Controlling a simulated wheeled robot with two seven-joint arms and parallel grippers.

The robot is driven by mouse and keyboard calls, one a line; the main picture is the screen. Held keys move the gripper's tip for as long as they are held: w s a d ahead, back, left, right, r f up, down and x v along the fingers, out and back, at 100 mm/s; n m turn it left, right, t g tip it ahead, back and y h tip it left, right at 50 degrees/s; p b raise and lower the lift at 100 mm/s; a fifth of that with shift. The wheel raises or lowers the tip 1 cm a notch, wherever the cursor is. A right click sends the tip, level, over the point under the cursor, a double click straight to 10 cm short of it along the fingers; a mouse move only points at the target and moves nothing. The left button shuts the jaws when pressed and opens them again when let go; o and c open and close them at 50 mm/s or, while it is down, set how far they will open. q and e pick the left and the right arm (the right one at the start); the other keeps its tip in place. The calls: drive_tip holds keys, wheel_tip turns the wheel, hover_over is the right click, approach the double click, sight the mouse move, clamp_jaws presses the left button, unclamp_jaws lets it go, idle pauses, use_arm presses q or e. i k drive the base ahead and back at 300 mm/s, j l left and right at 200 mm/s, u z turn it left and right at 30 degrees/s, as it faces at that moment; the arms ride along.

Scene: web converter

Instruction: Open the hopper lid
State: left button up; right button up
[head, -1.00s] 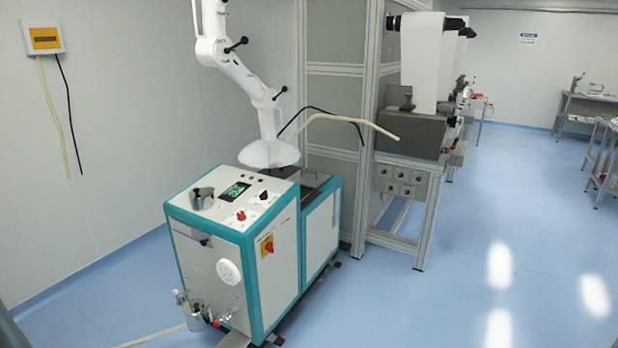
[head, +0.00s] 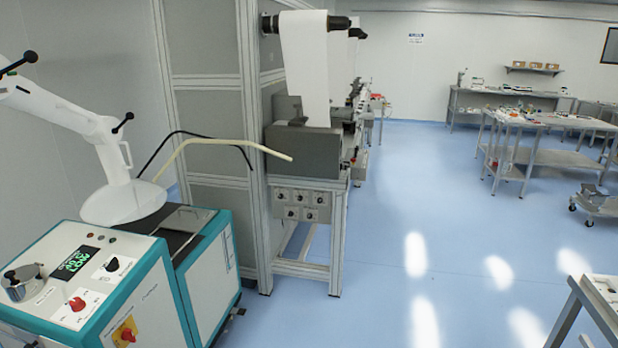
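A teal and white machine (head: 150,290) stands at the lower left, partly cut off by the picture edge. On its rear top lies a flat grey panel with a handle (head: 186,218), which looks like the hopper lid and appears shut. A white cone-shaped hood (head: 122,203) on a jointed white arm hangs above the machine's top and hides part of it. The front top bears a green-lit display (head: 76,262), knobs and a metal cap-like part (head: 22,282). Neither of my grippers is in view.
A grey-framed cabinet (head: 205,100) stands behind the machine. Beside it a metal stand (head: 308,200) carries a white roll web. Steel tables (head: 535,128) and a low cart (head: 595,205) stand at the right. A table corner (head: 590,310) shows lower right. Blue floor between is clear.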

sight(184, 218)
drive_tip(key=i+z, duration=0.15)
drive_tip(key=i, duration=1.7)
